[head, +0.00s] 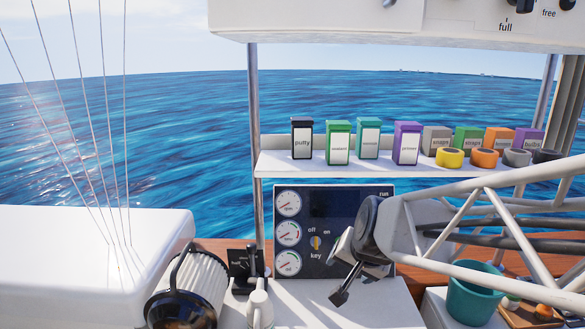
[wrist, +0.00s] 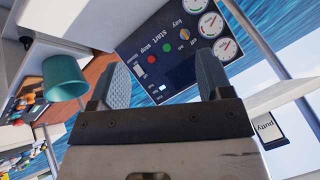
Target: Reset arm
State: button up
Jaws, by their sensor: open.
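My gripper (head: 342,293) hangs at the end of my arm, in front of the lower right part of the engine panel (head: 338,207) in the head view. In the wrist view its two grey fingers (wrist: 170,82) stand wide apart with nothing between them. Beyond them the engine panel (wrist: 165,45) shows turned on its side, with gauges, a key switch, and start and stop buttons. In the head view the key switch (head: 316,243) is visible left of my gripper. My arm hides the panel's right part there.
A shelf (head: 285,163) above the panel holds labelled boxes, including putty (head: 302,138), and several tape rolls (head: 450,157). A teal bucket (head: 472,292) stands at the lower right. A ribbed cylinder (head: 188,290) and a lever unit (head: 246,266) stand left of the panel. A white housing hangs overhead (head: 400,22).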

jog(key=s+d+n+g+h, duration=0.1)
jog(key=s+d+n+g, duration=0.1)
jog(key=s, duration=0.7)
jog(key=s+d+n+g+h, duration=0.1)
jog(key=s+d, duration=0.3)
jog(key=s, duration=0.6)
jog(key=shift+d+n+g, duration=0.3)
jog(key=shift+n+g, duration=0.2)
jog(key=shift+n, duration=0.2)
